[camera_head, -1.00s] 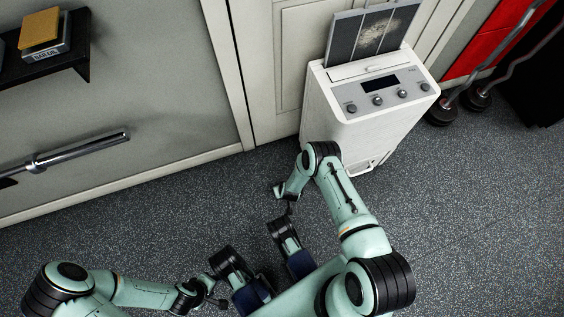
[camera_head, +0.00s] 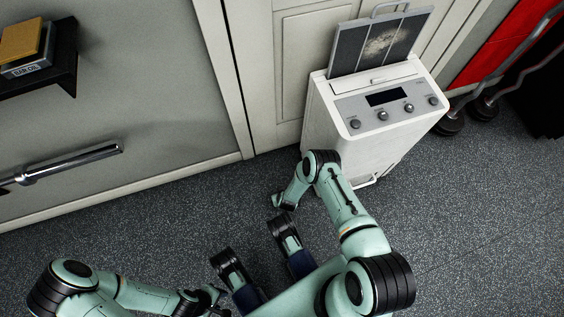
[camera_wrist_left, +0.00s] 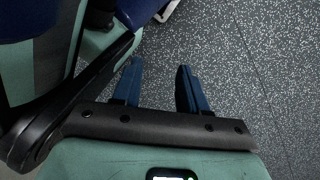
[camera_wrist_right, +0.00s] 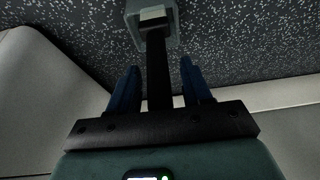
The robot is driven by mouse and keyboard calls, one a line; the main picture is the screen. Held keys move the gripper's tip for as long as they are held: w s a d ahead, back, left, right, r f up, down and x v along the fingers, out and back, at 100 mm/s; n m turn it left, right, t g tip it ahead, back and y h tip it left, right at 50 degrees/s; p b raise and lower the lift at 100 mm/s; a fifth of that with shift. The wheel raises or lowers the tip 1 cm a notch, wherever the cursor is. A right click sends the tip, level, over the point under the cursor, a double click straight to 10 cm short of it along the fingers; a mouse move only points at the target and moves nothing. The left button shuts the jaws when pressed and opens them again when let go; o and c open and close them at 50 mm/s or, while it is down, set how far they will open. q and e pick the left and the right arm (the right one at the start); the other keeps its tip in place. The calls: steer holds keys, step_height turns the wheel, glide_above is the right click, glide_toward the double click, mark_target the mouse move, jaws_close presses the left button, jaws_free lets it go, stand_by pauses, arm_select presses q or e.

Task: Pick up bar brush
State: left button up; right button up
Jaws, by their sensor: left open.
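I cannot make out a bar brush for certain in any view. A tan block (camera_head: 22,42) lies on a dark labelled box (camera_head: 28,68) on the black wall shelf (camera_head: 66,62) at the upper left of the head view; I cannot tell whether either is the brush. My left gripper (camera_head: 214,298) is low in the head view, far from the shelf; its blue fingers (camera_wrist_left: 160,88) are apart and empty over the floor in the left wrist view. My right gripper (camera_wrist_right: 160,88) has its fingers apart, with a dark post showing between them. Neither gripper is near the shelf.
A white machine with knobs (camera_head: 365,130) stands against the door ahead of my right arm. A chrome bar (camera_head: 75,160) sticks out along the wall below the shelf. Bent metal bars (camera_head: 510,70) lean by a red panel (camera_head: 500,50). Speckled floor (camera_head: 470,220) is clear at right.

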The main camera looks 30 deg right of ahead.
jaws_close()
arm_select(q)
steer(key=w+d+r+t+p, duration=0.2)
steer(key=w+r+t+p, duration=0.4)
steer(key=w+r, duration=0.55)
steer(key=shift+s+d+r+m+g+p, duration=0.15)
steer(key=shift+r+g+p, duration=0.15)
steer(key=shift+r+p, duration=0.5)
steer(key=shift+w+d+r+m+g+p, duration=0.1)
steer(key=shift+r+m+g+p, duration=0.3)
steer(key=shift+p, duration=0.75)
steer(key=shift+s+d+r+n+g+p, duration=0.1)
steer(key=shift+r+g+p, duration=0.1)
steer(key=shift+r+p, duration=0.65)
arm_select(e)
step_height(320, 180, up, 26)
arm_select(q)
steer(key=shift+f, duration=0.15)
